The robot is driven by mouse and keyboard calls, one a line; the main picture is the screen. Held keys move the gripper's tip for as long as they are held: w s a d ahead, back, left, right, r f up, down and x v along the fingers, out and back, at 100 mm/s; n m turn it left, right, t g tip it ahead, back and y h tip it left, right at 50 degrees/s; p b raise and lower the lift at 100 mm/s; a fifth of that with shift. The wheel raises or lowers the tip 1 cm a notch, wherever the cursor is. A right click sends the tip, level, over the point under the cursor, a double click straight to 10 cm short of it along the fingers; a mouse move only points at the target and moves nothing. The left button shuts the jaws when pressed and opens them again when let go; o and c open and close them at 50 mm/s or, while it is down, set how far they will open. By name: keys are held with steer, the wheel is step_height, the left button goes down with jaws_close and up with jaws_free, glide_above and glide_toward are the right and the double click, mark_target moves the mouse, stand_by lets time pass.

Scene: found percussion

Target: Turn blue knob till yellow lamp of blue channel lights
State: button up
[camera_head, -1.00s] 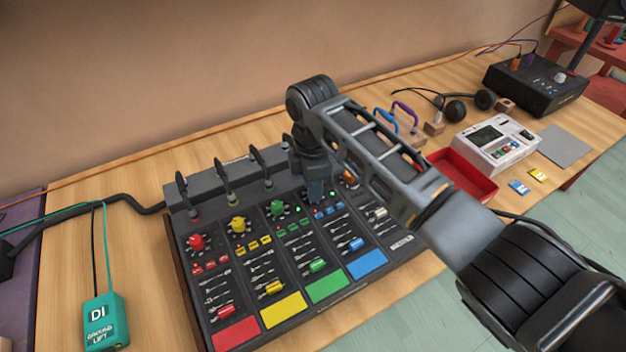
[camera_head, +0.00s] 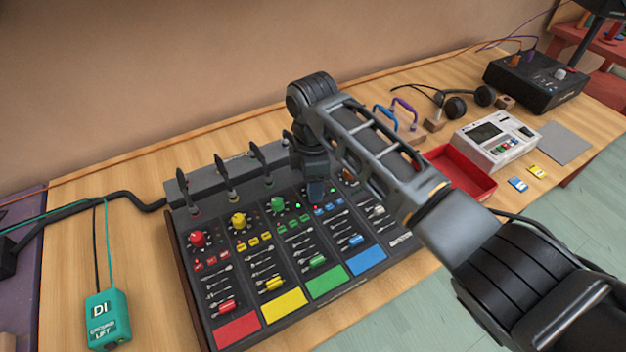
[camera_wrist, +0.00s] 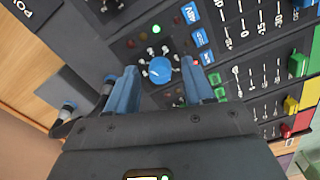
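The blue knob (camera_wrist: 159,70) sits on the dark mixer panel (camera_head: 214,317), the channel with the blue pad (camera_head: 367,262). My gripper (camera_wrist: 161,72) is open, pointing down, with one blue-grey finger on each side of the knob and a small gap showing beside it. In the head view my gripper (camera_head: 316,192) covers the knob. By the knob, a green lamp (camera_wrist: 143,32) is lit. The small lamps beside it look dark, and no lit yellow lamp shows. Blue buttons (camera_wrist: 200,38) lie right of the knob in the wrist view.
Red (camera_head: 197,239), yellow (camera_head: 238,221) and green (camera_head: 278,205) knobs stand left of my gripper. Upright black levers (camera_head: 222,172) line the mixer's back. A red tray (camera_head: 462,176) and a white device (camera_head: 494,142) lie right. A teal DI box (camera_head: 107,320) lies left.

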steer(key=shift+r+b, duration=0.5)
steer(key=shift+r, duration=3.4)
steer(key=shift+s, duration=0.1)
